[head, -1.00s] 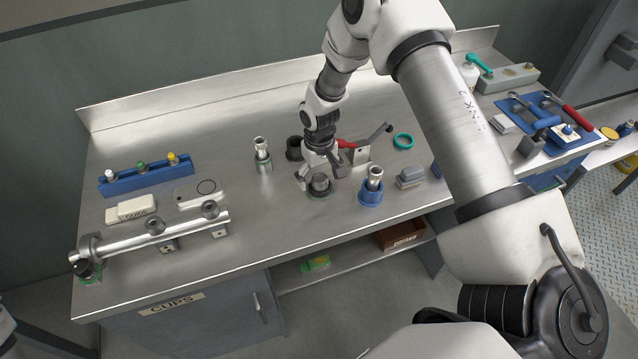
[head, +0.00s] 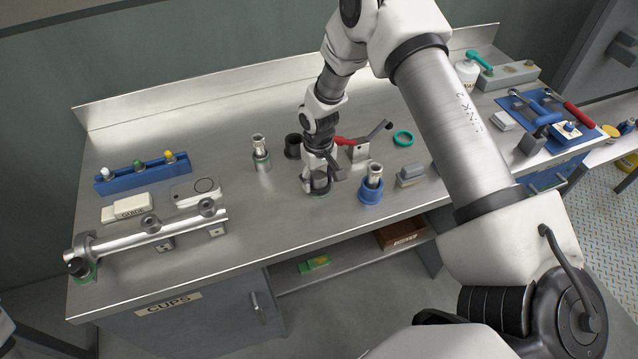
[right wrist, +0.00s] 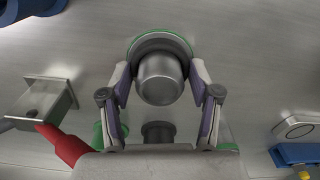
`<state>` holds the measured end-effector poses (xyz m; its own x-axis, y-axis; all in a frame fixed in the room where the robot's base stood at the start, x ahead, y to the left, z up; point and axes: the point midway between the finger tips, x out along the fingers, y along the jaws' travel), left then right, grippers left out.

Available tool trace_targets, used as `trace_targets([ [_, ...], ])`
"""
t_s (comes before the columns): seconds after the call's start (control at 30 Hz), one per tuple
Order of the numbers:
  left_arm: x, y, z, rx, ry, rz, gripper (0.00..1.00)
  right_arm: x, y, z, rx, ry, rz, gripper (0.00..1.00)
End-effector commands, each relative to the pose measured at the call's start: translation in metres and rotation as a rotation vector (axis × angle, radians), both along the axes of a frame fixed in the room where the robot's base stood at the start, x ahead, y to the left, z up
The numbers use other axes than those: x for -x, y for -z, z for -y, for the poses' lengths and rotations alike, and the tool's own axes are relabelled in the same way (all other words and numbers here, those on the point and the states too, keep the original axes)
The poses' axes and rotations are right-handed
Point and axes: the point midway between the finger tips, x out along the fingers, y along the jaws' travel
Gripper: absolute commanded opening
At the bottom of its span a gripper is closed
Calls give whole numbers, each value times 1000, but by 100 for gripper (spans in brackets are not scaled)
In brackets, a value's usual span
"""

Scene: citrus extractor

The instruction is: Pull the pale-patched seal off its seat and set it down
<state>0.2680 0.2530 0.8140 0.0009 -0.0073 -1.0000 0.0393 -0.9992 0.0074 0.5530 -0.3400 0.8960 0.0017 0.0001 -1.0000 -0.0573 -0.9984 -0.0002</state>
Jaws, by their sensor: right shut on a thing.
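A grey, round-topped metal piece (right wrist: 160,78) with a dark collar stands on a green-edged round base (right wrist: 180,42) in the right wrist view. My right gripper (right wrist: 160,85) has one finger on each side of it and is shut on it at about collar height. In the head view my right gripper (head: 318,182) is low over the bench front, hiding most of this piece. I see no pale patch on it, and I cannot tell whether the collar is a separate seal. My left gripper is out of view.
A blue-based metal post (head: 371,187) stands close right of the gripper. A red-handled lever on a bracket (head: 360,150) and a dark cup (head: 293,146) are behind. Another post (head: 260,152) stands left. Bare bench (head: 265,210) lies front left.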

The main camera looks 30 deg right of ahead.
Motion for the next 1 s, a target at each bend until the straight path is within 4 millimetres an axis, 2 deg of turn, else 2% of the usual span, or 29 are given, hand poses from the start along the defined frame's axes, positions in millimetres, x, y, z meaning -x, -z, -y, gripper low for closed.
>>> trace_targets([
  [1.0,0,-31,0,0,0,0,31,0,-36,0,0,0,-1,0],
])
